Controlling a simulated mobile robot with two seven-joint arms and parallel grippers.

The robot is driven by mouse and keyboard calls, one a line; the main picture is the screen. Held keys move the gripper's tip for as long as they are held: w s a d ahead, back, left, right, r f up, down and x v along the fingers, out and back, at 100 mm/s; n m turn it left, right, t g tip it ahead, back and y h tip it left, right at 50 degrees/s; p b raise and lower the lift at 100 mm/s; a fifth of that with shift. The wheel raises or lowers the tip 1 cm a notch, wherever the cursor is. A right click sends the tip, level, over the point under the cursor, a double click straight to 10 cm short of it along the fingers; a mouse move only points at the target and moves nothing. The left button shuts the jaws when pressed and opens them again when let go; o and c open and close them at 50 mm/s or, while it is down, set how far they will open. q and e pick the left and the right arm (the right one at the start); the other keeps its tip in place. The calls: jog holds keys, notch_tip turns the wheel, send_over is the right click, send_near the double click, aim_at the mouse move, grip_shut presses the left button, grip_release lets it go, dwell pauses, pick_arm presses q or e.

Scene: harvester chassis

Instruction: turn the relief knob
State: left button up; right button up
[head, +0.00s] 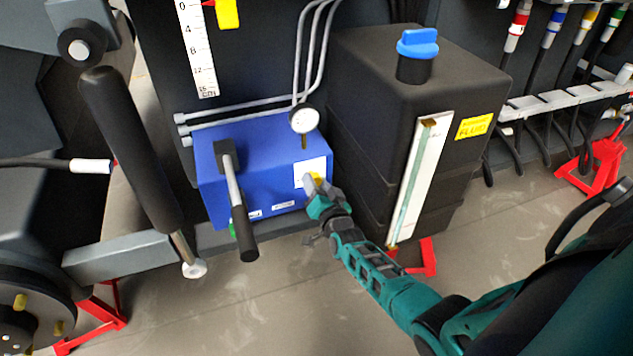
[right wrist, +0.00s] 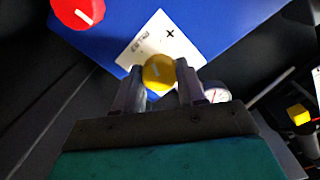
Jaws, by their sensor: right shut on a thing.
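The relief knob is a round yellow knob (right wrist: 159,72) with a pale mark on its face. In the right wrist view it sits between the two fingers of my right gripper (right wrist: 160,84), in front of a white label with a plus sign (right wrist: 160,38). In the head view my right gripper (head: 314,187) reaches the front right of the blue box (head: 262,150), shut on the knob. Only a bit of yellow (head: 318,180) shows there beside the fingers. My left gripper does not show in either view.
A black-handled lever (head: 240,215) sticks out from the blue box, left of my gripper. A gauge (head: 304,119) stands on top. A black tank (head: 390,110) with a blue cap (head: 417,43) is close on the right. A red knob (right wrist: 78,12) shows in the right wrist view.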

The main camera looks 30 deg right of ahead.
jog(key=shift+n+p, duration=0.35)
jog(key=shift+n, duration=3.65)
jog(key=o, duration=1.1)
jog(key=shift+c, duration=0.2)
jog(key=p+v, duration=0.4)
jog(key=v, duration=0.8)
jog(key=shift+s+a+f, duration=0.15)
jog(key=shift+s+a, duration=0.1)
jog(key=shift+s, duration=0.15)
